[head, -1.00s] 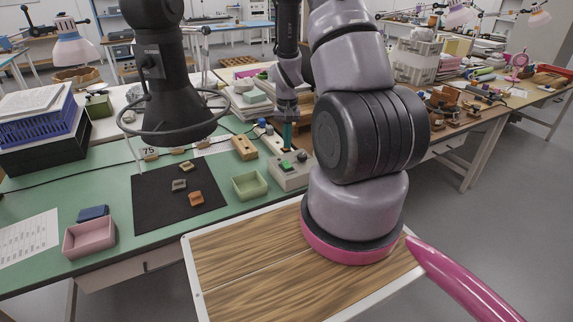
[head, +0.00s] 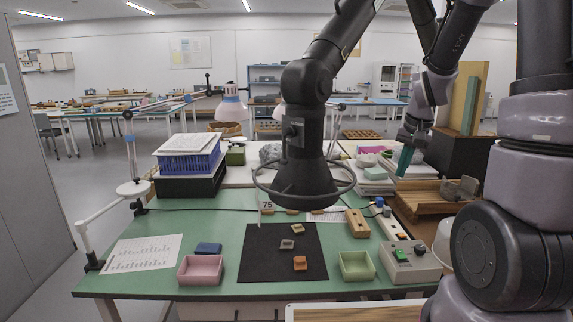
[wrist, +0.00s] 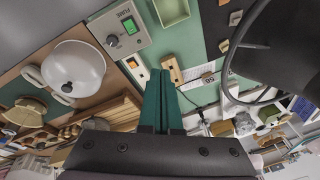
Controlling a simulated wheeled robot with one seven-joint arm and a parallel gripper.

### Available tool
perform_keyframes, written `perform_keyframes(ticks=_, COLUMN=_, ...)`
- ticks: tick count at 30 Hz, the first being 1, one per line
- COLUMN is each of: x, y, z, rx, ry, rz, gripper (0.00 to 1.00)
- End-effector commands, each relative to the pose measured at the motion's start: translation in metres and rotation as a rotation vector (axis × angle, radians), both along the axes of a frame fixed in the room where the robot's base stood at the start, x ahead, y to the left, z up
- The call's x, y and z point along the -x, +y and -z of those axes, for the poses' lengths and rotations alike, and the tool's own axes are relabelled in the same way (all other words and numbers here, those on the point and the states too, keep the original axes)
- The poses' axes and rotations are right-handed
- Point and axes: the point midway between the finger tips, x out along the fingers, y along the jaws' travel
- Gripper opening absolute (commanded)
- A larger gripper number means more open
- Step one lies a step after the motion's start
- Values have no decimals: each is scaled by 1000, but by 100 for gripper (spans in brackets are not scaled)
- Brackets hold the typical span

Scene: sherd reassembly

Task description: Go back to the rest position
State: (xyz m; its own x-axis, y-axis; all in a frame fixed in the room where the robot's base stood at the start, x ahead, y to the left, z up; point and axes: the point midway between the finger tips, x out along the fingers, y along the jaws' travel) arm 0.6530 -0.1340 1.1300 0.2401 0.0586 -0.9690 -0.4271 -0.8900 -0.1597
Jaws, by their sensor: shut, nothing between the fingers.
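My gripper (head: 404,160) is raised above the right side of the green table (head: 200,240) in the head view, its teal fingers pointing down. In the wrist view my gripper (wrist: 161,80) shows its two teal fingers close together with nothing between them. Three small sherds lie apart on the black mat (head: 262,262): a tan sherd (head: 298,229), a grey sherd (head: 287,244) and an orange-brown sherd (head: 300,263).
A pink tray (head: 200,270) and a green tray (head: 357,266) flank the mat. A black extraction hood (head: 305,180) hangs over the table. A control box (head: 408,262) stands at the right. A blue basket (head: 190,163) stands at the back left.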

Motion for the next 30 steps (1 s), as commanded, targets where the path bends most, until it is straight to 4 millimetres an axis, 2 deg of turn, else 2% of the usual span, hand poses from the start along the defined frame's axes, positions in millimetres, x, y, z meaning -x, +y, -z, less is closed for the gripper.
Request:
perform_keyframes(ticks=1, x=8, y=7, z=-26, rx=-5, ry=-38, rz=-7, gripper=0)
perform_keyframes(ticks=6, x=45, y=30, z=-92, rx=-27, ry=-134, rz=-28, gripper=0)
perform_keyframes(ticks=12, x=101, y=52, z=-151, rx=-49, ry=-244, rz=-57, gripper=0)
perform_keyframes(ticks=15, x=130, y=62, z=-172, rx=-59, ry=-295, rz=-72, gripper=0)
perform_keyframes(ticks=21, x=172, y=74, z=-193, rx=-72, ry=-364, rz=-93, gripper=0)
perform_keyframes(ticks=25, x=183, y=76, z=-197, rx=-76, ry=-381, rz=-98, gripper=0)
perform_keyframes(ticks=30, x=185, y=77, z=-197, rx=-77, ry=-381, rz=-98, gripper=0)
